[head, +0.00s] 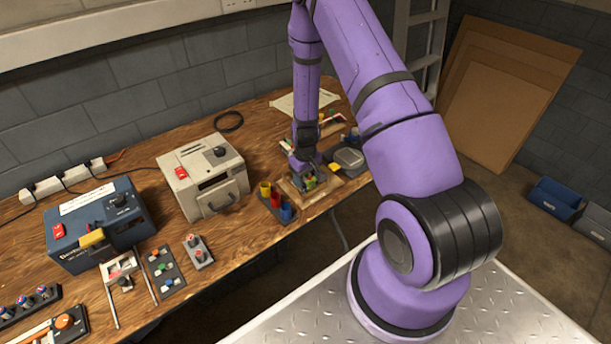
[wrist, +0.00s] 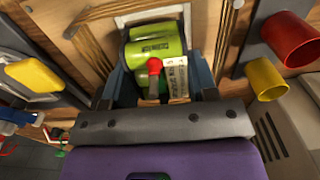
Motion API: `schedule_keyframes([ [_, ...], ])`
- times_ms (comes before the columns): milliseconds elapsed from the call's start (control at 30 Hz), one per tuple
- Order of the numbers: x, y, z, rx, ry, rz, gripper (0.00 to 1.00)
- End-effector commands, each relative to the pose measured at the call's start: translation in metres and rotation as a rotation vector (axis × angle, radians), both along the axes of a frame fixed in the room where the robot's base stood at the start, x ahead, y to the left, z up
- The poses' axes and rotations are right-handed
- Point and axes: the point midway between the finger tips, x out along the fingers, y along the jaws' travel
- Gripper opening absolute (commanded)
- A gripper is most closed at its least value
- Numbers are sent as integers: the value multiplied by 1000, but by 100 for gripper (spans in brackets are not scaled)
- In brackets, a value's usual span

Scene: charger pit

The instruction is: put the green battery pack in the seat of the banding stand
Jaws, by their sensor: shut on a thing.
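The green battery pack (wrist: 155,45) is between the fingers of my gripper (wrist: 160,82) in the wrist view. It has a green rounded body, a red-tipped part and a pale printed label. My gripper is shut on it. In the head view my gripper (head: 308,182) is low over a wooden-framed tray (head: 327,189), and only a little of the pack's green shows. I cannot tell whether the pack touches the tray. A pale frame with two rods (head: 119,270) stands at the bench's front left and may be the banding stand; its seat is not clear.
A cream box (head: 203,174) and a blue charger box (head: 98,225) stand to the left. A rack of yellow, red and blue cups (head: 276,203) is close by the tray. A grey-topped device (head: 348,158) is to its right. Switch panels (head: 165,270) lie near the bench's front.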

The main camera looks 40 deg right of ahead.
Motion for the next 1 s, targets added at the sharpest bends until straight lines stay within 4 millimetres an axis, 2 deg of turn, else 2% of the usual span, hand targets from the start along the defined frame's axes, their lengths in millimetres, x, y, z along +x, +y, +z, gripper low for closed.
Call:
schedule_keyframes([
  [433,0,0,-4,0,0,0,16],
  [467,0,0,-4,0,0,0,55],
  [567,0,0,-3,0,0,0,78],
  [600,0,0,-3,0,0,0,83],
  [1000,0,0,-4,0,0,0,83],
])
